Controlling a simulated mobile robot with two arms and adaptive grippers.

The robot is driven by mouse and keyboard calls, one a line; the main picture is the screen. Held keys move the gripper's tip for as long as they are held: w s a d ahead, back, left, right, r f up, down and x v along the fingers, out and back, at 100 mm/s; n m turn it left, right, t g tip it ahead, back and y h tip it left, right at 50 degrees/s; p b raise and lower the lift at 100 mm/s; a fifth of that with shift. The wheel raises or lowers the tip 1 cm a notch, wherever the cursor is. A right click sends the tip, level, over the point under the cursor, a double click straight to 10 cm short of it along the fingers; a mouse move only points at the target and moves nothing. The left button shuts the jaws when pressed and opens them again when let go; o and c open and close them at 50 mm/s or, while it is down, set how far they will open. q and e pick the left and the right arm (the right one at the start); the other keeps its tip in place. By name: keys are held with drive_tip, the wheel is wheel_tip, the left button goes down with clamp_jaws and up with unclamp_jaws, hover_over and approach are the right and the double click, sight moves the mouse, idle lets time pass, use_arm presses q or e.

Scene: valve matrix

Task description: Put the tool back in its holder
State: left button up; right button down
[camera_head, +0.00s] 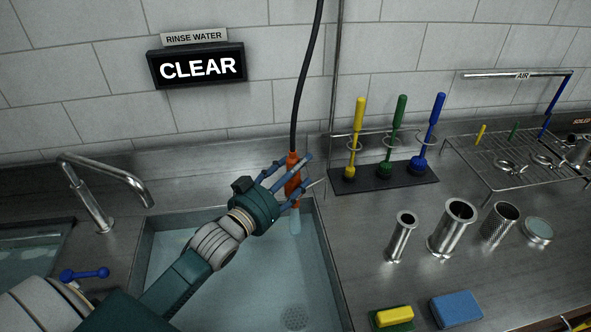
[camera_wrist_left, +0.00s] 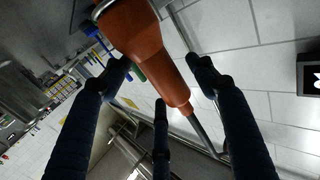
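An orange-handled tool (camera_head: 292,180) hangs upright at the end of a black hose over the back right of the sink, with a pale, see-through tip below. My left gripper (camera_head: 306,174) reaches it from the left, with its fingers spread around the handle. In the left wrist view the orange handle (camera_wrist_left: 145,50) lies between the dark fingers (camera_wrist_left: 160,75), with visible gaps at its sides. Yellow (camera_head: 357,135), green (camera_head: 395,135) and blue (camera_head: 430,132) brushes stand in a ringed holder (camera_head: 374,182) at the back. My right gripper is not in view.
The sink (camera_head: 330,290) holds water, and a faucet (camera_head: 100,190) stands left of it. Metal cylinders (camera_head: 452,228), a round dish (camera_head: 538,230) and sponges (camera_head: 456,308) stand on the right counter. A wire rack (camera_head: 500,170) is behind them. A sign (camera_head: 197,66) reads CLEAR.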

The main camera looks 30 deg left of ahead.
use_arm(q)
drive_tip(key=shift+s+f, duration=0.1)
drive_tip(key=shift+s, duration=0.2)
drive_tip(key=s+a, duration=0.1)
drive_tip(key=s, duration=1)
drive_tip(key=shift+s+a+r, duration=0.2)
drive_tip(key=shift+a, duration=0.1)
